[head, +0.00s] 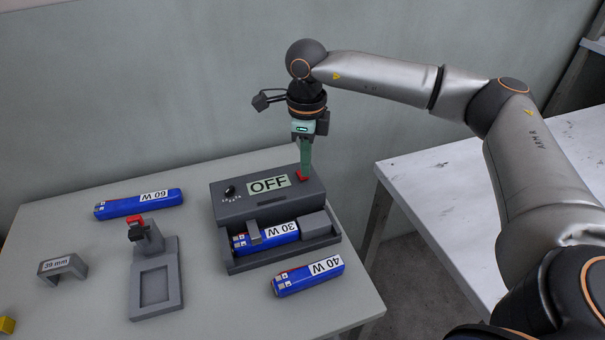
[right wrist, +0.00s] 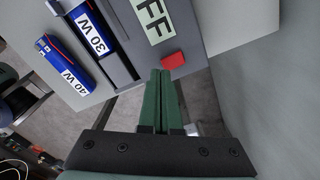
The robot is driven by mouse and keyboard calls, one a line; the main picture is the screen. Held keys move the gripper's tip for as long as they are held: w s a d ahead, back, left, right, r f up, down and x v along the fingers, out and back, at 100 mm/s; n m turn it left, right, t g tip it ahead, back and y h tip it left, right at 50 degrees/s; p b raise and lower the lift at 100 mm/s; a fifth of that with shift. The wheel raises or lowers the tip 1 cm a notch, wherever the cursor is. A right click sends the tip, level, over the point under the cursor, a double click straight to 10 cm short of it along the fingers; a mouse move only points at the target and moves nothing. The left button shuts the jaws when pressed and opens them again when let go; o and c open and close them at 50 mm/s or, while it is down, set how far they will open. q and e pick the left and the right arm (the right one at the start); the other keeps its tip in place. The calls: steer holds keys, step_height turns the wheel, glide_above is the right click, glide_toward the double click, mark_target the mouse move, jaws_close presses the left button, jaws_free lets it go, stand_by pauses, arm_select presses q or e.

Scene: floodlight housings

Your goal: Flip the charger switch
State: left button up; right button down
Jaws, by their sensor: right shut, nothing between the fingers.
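The grey charger (head: 228,203) stands on the table with an "OFF" label (head: 268,185) on its sloped top. A red switch (head: 302,177) sits at the label's right end; it also shows in the right wrist view (right wrist: 173,60). My right gripper (head: 305,172) is shut and empty, pointing down with its green fingertips right at the switch. In the right wrist view the fingertips (right wrist: 160,73) lie just beside the red switch; whether they touch it I cannot tell. A blue 30 W battery (head: 265,237) lies in the charger's bay. My left gripper is not in view.
A blue 40 W battery (head: 308,277) lies in front of the charger, and a 60 W battery (head: 138,204) lies at the back left. A grey stand with a red clip (head: 155,270) and a "39 mm" bracket (head: 62,269) are at left. A white table (head: 440,185) stands right, across a gap.

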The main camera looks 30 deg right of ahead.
mark_target(306, 183)
stand_by(0.4)
steer(key=shift+f, duration=0.2)
steer(key=shift+f+b, duration=0.7)
steer(key=shift+f, duration=0.15)
steer(key=shift+r, duration=0.1)
step_height(306, 183, up, 7)
steer(key=p, duration=0.5)
steer(key=shift+p, duration=0.3)
steer(key=shift+s, duration=0.1)
